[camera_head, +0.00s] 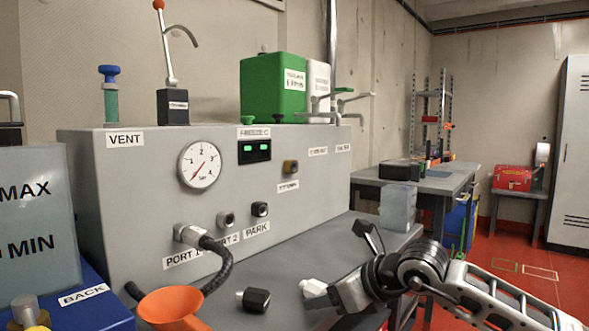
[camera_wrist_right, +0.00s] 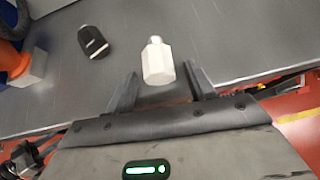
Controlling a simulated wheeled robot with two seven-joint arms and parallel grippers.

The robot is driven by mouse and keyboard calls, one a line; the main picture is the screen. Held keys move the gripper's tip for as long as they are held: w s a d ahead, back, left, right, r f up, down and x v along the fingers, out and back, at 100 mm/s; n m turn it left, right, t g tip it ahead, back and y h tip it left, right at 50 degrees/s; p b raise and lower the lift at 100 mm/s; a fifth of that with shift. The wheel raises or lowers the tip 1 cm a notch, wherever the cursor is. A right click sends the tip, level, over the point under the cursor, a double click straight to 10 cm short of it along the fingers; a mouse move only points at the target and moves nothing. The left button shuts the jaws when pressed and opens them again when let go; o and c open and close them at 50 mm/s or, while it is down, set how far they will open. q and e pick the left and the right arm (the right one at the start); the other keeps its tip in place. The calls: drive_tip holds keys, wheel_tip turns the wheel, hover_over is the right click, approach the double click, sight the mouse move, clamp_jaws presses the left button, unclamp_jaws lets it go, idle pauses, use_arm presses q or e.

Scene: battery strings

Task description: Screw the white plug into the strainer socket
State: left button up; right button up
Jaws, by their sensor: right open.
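The white plug (camera_head: 313,287) lies on the grey bench top in front of the panel. In the right wrist view the white plug (camera_wrist_right: 158,62) has a faceted body and a narrower tip pointing away from me. My right gripper (camera_head: 343,277) is open at the plug, and its dark fingers (camera_wrist_right: 160,78) stand on either side of the plug's near end, with visible gaps. I cannot tell for sure which fitting is the strainer socket, as several labels are too small to read. A dark fitting with a yellow-brown rim (camera_head: 290,167) is on the panel. My left gripper is not in view.
A black plug (camera_head: 254,299) lies left of the white one. An orange funnel (camera_head: 174,307) and a black hose (camera_head: 218,268) stand further left. The grey panel (camera_head: 130,190) carries a gauge and ports. A translucent container (camera_head: 398,207) stands at the bench's right end.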

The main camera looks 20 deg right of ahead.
drive_tip(key=c, duration=1.1)
drive_tip(key=shift+r+p, duration=1.55)
drive_tip(key=shift+r, duration=1)
